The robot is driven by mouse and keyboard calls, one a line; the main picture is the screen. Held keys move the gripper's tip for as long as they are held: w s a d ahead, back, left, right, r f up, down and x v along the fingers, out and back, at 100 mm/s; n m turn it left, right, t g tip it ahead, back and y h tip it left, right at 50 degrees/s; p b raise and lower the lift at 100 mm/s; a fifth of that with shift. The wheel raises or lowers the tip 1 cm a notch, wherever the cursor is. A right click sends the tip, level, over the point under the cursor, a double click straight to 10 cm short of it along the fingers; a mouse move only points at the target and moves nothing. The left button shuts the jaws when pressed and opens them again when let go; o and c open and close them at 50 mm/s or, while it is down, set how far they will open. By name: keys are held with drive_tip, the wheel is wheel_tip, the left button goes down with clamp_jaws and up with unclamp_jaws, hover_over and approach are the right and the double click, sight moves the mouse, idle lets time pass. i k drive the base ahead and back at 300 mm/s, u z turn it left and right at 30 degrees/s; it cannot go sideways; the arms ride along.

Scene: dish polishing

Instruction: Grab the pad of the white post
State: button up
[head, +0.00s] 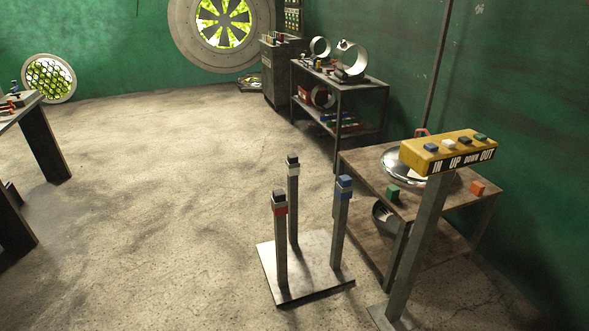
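Three grey square posts stand upright on a pale metal base plate (322,287) in the middle of the floor. The white post (293,215) is the rear one; it has a white band (293,170) near its top and a dark pad (292,158) on top. The red-banded post (281,250) in front of it also has a dark pad (279,195). The blue-banded post (340,235) at the right carries a blue pad (344,181). The red-banded post stands close to the lower part of the white post. My gripper is not in view.
A yellow control box (445,150) with coloured buttons stands on a pole at the right, before a low table (365,180) with a metal dish. A dark shelf (350,88) stands by the back wall. Another table (15,115) is at the left. The floor (160,190) between is clear.

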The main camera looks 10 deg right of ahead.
sight(292, 158)
drive_tip(key=k, duration=0.5)
drive_tip(key=u, duration=0.5)
drive_tip(key=i, duration=0.95)
drive_tip(key=u, duration=0.5)
drive_tip(key=i, duration=1.8)
drive_tip(key=z, duration=0.4)
